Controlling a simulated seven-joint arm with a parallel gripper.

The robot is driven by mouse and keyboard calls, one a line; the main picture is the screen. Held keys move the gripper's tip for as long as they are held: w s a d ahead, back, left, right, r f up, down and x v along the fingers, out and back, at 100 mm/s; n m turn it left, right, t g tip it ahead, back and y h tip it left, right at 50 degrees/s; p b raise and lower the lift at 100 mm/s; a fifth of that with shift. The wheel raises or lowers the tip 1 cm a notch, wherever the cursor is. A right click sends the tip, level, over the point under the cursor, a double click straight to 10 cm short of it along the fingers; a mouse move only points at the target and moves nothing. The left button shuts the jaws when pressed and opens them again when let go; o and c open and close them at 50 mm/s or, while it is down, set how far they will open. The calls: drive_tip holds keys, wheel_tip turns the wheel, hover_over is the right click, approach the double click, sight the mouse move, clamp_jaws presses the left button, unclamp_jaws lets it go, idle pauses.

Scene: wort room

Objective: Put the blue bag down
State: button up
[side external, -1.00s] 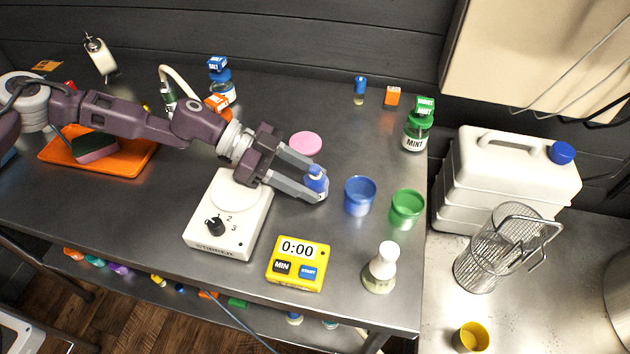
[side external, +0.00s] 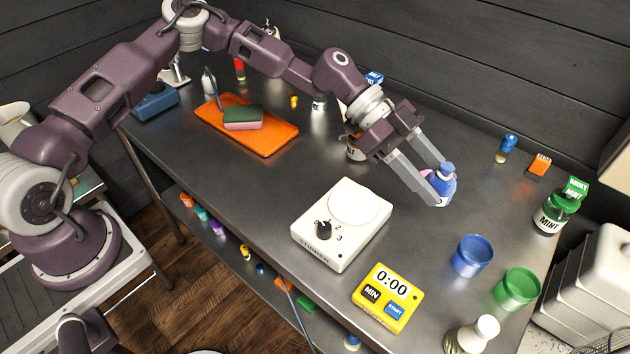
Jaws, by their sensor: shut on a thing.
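The blue bag (side external: 441,186) is small, gathered at the neck, with a pale patch on its front. My gripper (side external: 438,181) is shut on it, one finger on each side. The bag is upright, to the right of the white stirrer and behind the blue cup as seen in the picture. I cannot tell whether its bottom touches the table (side external: 455,215). A pink disc (side external: 424,176) shows partly behind the bag and fingers; most of it is hidden.
The white stirrer (side external: 341,224) and yellow timer (side external: 387,297) stand in front. A blue cup (side external: 472,256), green cup (side external: 517,288) and white flask (side external: 473,335) stand toward the right. A MINT jar (side external: 551,213) is behind them. An orange tray (side external: 247,126) with a sponge lies left.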

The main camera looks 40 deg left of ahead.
drive_tip(key=s+a, duration=0.2)
drive_tip(key=a, duration=1.4)
hover_over(280, 181)
wheel_tip(280, 181, down, 10)
drive_tip(key=shift+r, duration=0.15)
drive_tip(key=o, duration=1.4)
